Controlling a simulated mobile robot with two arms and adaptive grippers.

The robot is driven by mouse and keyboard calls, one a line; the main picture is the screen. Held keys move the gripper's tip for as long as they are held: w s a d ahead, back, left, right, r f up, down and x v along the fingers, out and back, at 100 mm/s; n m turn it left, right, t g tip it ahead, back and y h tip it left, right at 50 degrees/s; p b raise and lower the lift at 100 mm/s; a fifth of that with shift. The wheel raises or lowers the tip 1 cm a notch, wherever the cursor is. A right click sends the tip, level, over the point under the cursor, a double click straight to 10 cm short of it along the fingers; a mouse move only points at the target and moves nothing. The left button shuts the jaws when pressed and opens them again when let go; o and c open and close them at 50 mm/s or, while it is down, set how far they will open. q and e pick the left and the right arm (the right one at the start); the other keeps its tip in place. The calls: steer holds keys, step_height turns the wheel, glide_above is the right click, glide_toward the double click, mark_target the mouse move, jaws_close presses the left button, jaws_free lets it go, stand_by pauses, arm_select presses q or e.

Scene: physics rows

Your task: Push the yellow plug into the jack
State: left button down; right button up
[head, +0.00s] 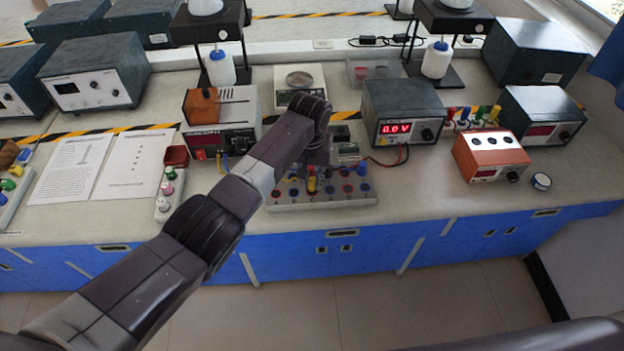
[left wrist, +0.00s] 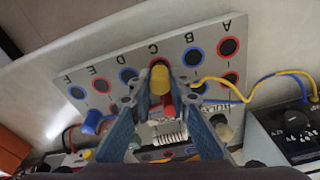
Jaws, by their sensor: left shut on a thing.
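The yellow plug (left wrist: 160,78) is between the fingertips of my left gripper (left wrist: 160,97), which is shut on it. In the head view, the yellow plug (head: 311,184) shows as a small spot below my left gripper (head: 316,168). The pale jack board (left wrist: 205,37) carries red-ringed and blue-ringed jacks in lettered columns A to F. The plug is over the C column and hides the jack there. Whether its tip is in a jack or above it cannot be told. My right gripper is not in view.
A blue plug (left wrist: 92,122) stands on the board at the left, with a yellow wire (left wrist: 225,81) at the right. A meter reading 0.0 V (head: 397,128) and an orange box (head: 490,157) stand to the right. Several instruments crowd behind; bench (head: 425,190) in front is clear.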

arm_select(q)
steer(key=shift+f+b, duration=0.4)
steer(key=shift+f, duration=0.3)
steer(key=c, duration=1.7)
jaws_free()
steer(key=shift+c, duration=0.2)
steer(key=shift+o, duration=0.6)
steer(key=o, duration=0.3)
steer(key=shift+r, duration=0.1)
steer(key=shift+r+p, duration=3.25)
steer(key=shift+p, duration=0.3)
